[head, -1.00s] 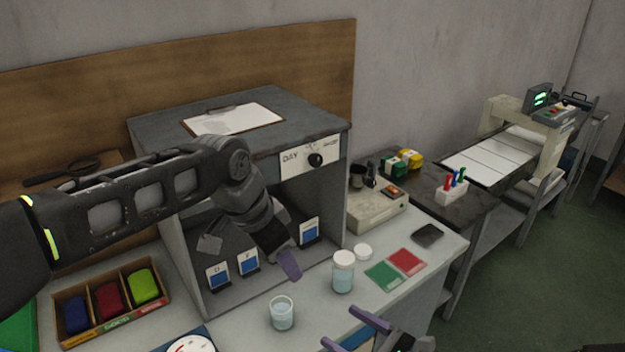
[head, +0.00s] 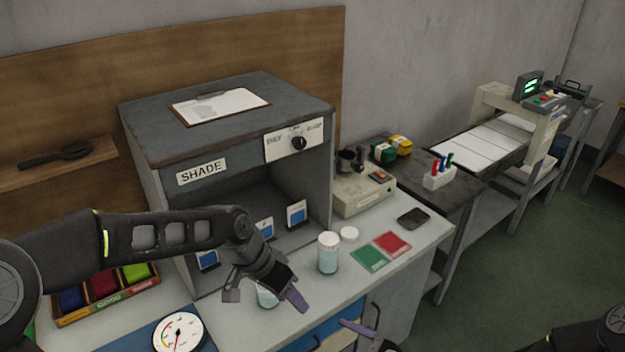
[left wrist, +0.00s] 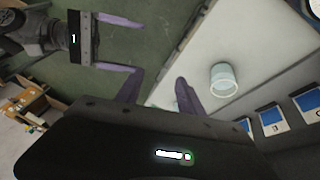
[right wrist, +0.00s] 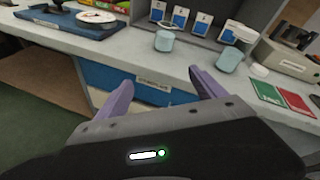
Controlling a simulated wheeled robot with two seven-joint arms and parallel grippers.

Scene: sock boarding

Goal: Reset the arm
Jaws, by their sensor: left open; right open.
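My left gripper (head: 292,294) is open and empty, in front of the grey shade cabinet (head: 240,115) and over the front of the counter. In the left wrist view its purple fingers (left wrist: 157,88) stand apart with nothing between them. My right gripper (head: 362,334) shows only in part at the bottom of the head view. In the right wrist view its fingers (right wrist: 160,85) are apart and empty, in front of the counter. My left arm hides part of the cabinet's lower front and part of a glass beaker (head: 267,297).
A white-lidded jar (head: 328,255) stands near the left gripper, with a loose lid (head: 349,233) behind it. Green and red cards (head: 381,251) and a dark phone (head: 413,217) lie to the right. A round dial (head: 178,334) and a tray of coloured blocks (head: 108,290) are at left.

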